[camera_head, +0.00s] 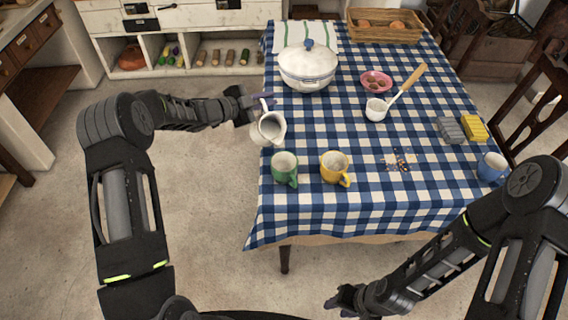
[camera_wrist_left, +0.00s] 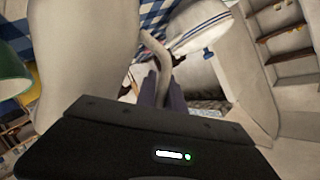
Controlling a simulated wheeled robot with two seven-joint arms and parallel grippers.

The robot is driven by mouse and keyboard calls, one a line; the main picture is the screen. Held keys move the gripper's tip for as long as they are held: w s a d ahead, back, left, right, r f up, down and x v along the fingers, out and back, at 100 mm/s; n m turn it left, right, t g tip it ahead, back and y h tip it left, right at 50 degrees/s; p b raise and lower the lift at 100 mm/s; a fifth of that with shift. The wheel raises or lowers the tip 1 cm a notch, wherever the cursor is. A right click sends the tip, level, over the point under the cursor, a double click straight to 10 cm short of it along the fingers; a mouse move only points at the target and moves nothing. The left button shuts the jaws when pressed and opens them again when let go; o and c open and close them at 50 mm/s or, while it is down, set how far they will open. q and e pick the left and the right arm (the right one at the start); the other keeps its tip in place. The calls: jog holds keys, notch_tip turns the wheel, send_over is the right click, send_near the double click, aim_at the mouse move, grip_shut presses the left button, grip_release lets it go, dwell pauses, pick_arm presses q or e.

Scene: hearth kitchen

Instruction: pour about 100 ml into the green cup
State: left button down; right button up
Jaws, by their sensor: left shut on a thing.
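A white pitcher (camera_head: 266,131) is at the table's left edge, partly past it in the head view. My left gripper (camera_head: 257,101) is shut on the pitcher's handle (camera_wrist_left: 157,52). The pitcher's body (camera_wrist_left: 80,55) fills much of the left wrist view. The green cup (camera_head: 285,171) stands on the table nearer to me than the pitcher, with a gap between them in the picture. A green rim in the left wrist view (camera_wrist_left: 12,75) appears to be this cup. How full either is cannot be told. My right gripper (camera_head: 344,298) is low, off the table; its fingers are unclear.
A yellow cup (camera_head: 333,168) stands close right of the green cup. A blue cup (camera_head: 491,168) is at the right edge. A white lidded pot (camera_head: 307,68), pink bowl (camera_head: 376,82) and ladle (camera_head: 377,108) stand farther back. The checked cloth (camera_head: 340,218) is bare in front of the cups.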

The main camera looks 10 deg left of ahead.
pick_arm(q)
jog(key=shift+s+d+m+t+b, duration=0.3)
jog(key=shift+m+b, duration=0.2)
jog(key=shift+b, duration=0.7)
jog(key=shift+s+d+r+m+b, duration=0.15)
jog(key=shift+r+m+b, duration=0.15)
jog(key=shift+r+b, duration=0.25)
jog(key=r+b, duration=0.1)
jog(key=b, duration=0.1)
jog(key=s+d+r+m+t+b, duration=0.1)
jog(key=b, duration=0.1)
jog(key=r+m+b, duration=0.1)
jog(key=b, duration=0.1)
jog(key=shift+s+d+t, duration=0.15)
jog(key=shift+s+t, duration=0.15)
jog(key=shift+s, duration=0.05)
jog(key=shift+s+d+r+m+t+b, duration=0.45)
jog(key=shift+s+r+m+b, duration=0.35)
jog(key=shift+b, duration=1.1)
jog(key=shift+s+d+r+m+b, duration=0.2)
jog(key=shift+d+m+b, duration=0.15)
jog(key=shift+b, duration=0.4)
jog(key=shift+s+d+r+m+b, duration=0.3)
jog(key=shift+s+d+m+b, duration=0.3)
jog(key=shift+b, duration=1.1)
jog(key=shift+s+r+t+b, duration=0.2)
jog(key=shift+t+b, duration=0.15)
jog(key=shift+b, duration=0.5)
